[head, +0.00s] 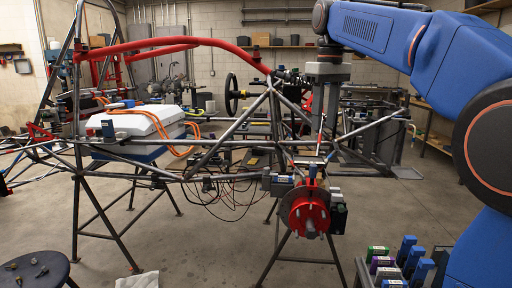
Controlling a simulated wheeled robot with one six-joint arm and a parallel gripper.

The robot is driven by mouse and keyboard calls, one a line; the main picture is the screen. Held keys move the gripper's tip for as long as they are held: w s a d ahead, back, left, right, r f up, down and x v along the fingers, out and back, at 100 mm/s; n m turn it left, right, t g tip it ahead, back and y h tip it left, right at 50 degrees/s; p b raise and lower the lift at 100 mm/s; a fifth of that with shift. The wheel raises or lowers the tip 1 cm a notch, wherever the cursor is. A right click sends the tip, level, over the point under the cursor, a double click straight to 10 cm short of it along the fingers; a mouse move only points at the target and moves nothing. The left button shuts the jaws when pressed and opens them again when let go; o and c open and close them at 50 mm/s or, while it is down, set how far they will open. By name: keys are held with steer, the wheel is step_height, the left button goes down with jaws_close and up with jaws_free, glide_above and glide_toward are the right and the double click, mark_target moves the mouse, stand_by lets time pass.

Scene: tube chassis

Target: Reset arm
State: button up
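My blue arm reaches in from the right edge and across the top. Its wrist hangs down near the top middle, in front of the tube chassis (212,153). My gripper (322,140) points down below the grey wrist block, above the red wheel hub (304,209).
The chassis, on stands, fills the middle, with a red upper tube (190,42), a white box (137,121) and orange cables (180,148). A round stool (35,270) with small parts stands front left. Blue-topped blocks (406,250) stand front right. Floor between is mostly clear.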

steer(key=s+d+f+m+t, duration=0.2)
steer(key=s+f+m, duration=0.1)
steer(key=s+f, duration=1.2)
steer(key=s+d+f+m+t, duration=0.2)
steer(key=s+d+f+m, duration=0.1)
steer(key=s+f, duration=1.2)
step_height(320, 180, down, 4)
steer(key=shift+d+f, duration=0.2)
